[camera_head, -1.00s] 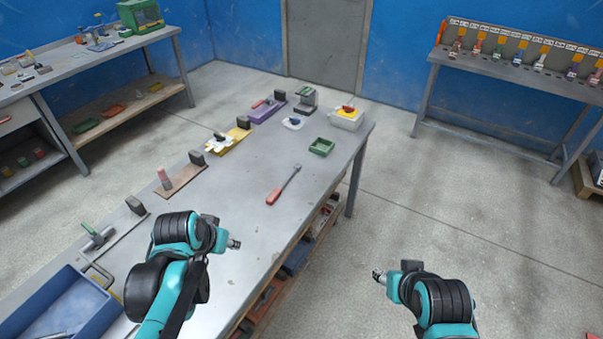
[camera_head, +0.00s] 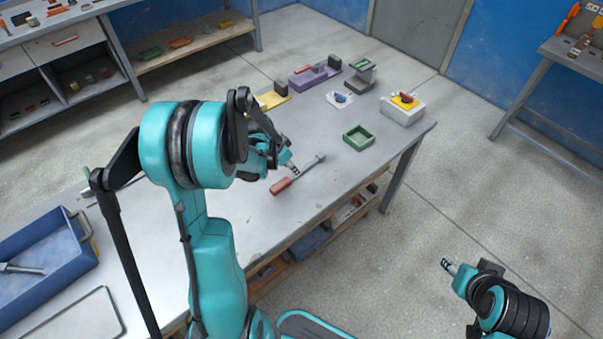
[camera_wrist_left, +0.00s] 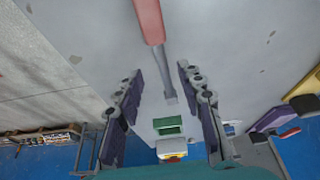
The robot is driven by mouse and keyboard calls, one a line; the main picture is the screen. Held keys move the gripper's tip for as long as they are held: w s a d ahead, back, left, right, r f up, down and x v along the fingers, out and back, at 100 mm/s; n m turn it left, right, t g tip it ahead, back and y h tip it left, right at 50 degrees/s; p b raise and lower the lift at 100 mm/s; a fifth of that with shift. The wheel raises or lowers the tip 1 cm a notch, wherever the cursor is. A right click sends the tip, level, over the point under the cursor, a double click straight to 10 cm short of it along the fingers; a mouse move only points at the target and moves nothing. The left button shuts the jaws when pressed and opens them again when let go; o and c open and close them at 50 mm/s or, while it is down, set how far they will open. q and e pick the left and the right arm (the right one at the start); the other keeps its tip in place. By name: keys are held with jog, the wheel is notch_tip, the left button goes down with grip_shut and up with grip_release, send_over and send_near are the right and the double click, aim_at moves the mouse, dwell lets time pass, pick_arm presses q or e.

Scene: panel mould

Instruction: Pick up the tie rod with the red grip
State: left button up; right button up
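The tie rod with the red grip lies on the grey table, its red grip (camera_head: 281,186) toward the near left and its grey shaft (camera_head: 305,169) pointing to the far right. My left gripper (camera_head: 293,168) is just above and beside the rod, apart from it as far as I can see. In the left wrist view the gripper (camera_wrist_left: 160,100) is open, with its two fingers spread wide. The red grip (camera_wrist_left: 150,20) and the shaft lie between and beyond them. My right gripper (camera_head: 449,267) is off the table at the right, over the floor; its fingers are too small to read.
A green tray (camera_head: 358,137) stands beyond the rod. Farther back are a white box with a yellow top (camera_head: 402,109), a grey stand (camera_head: 361,77) and a purple block (camera_head: 312,75). A blue bin (camera_head: 45,262) is at the near left. The table right of the rod is clear.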

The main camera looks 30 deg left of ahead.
pick_arm(q)
jog(key=b+x, duration=0.2)
jog(key=x, duration=0.4)
jog(key=shift+s+a+b, duration=0.1)
jog(key=shift+a+b, duration=0.05)
jog(key=shift+b, duration=0.15)
grip_shut()
